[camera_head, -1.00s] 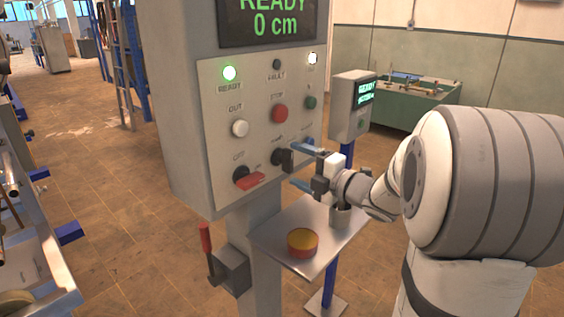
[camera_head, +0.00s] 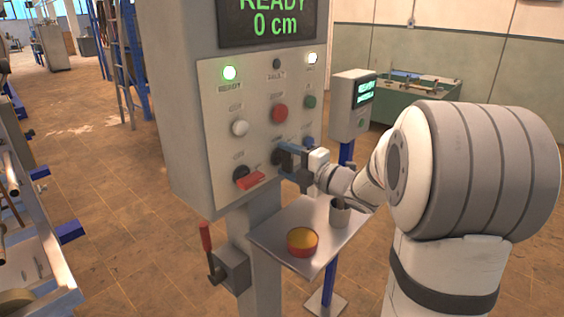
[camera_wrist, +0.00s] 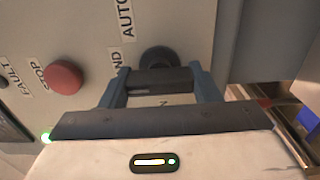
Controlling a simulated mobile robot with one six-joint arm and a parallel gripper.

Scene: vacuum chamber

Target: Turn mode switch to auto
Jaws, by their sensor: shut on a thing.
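The mode switch is a black rotary knob (camera_wrist: 158,57) on the grey panel (camera_head: 215,100). In the wrist view, labels reading AUTO and a partly hidden one ending in "ND" stand near it. My gripper (camera_wrist: 162,82) has a blue finger on each side of the knob's black bar and is shut on it. In the head view my gripper (camera_head: 289,159) is at the lower right part of the panel and covers most of the switch. The knob's exact pointing direction is hard to tell.
A red stop button (camera_head: 280,113), a white button (camera_head: 240,128) and a red-handled switch (camera_head: 248,179) are close by. Below, a metal shelf (camera_head: 282,226) holds a yellow-red round thing (camera_head: 302,242) and a grey cup (camera_head: 340,213). A smaller control box (camera_head: 350,105) stands behind.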

